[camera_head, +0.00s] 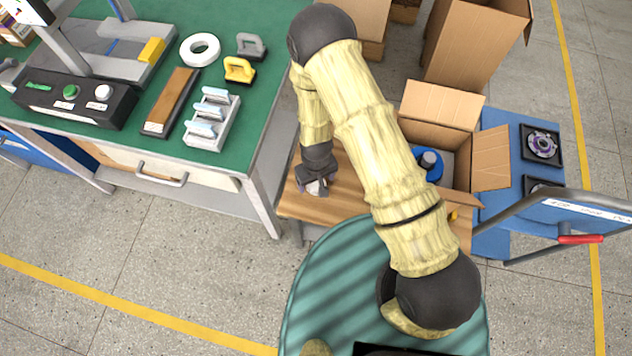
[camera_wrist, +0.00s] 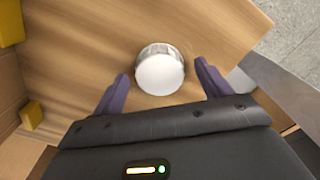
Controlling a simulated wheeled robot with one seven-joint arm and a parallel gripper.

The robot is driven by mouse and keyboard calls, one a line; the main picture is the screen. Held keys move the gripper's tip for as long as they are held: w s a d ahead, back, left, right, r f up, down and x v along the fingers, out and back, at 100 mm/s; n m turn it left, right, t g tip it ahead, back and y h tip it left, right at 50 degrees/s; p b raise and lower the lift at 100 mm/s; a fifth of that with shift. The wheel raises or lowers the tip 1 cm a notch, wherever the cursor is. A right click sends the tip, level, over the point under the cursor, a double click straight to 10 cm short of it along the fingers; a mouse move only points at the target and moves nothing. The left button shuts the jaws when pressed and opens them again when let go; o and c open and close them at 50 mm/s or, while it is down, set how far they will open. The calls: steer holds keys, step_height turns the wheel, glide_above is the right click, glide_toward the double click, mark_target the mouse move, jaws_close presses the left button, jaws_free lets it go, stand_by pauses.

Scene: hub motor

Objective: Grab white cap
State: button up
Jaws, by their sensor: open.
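The white cap (camera_wrist: 160,70) shows in the wrist view as a round white top with a shiny metallic side, standing on a wooden board (camera_wrist: 95,50). My gripper (camera_wrist: 163,88) is open, with its two purple fingers apart, one to the left and one to the right of the cap. The cap lies between and slightly beyond the fingertips, and I see gaps on both sides.
A green workbench (camera_head: 225,150) stands left of the board. An open cardboard box (camera_head: 445,105) with a blue item (camera_head: 434,172) sits to the right. Yellow blocks (camera_wrist: 31,115) lie left in the wrist view. A blue cart (camera_head: 520,190) stands at far right.

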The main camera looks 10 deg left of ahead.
steer(key=shift+f, duration=0.2)
stand_by(0.4)
steer(key=c, duration=1)
step_height(320, 180, up, 10)
steer(key=shift+r, duration=0.1)
stand_by(0.3)
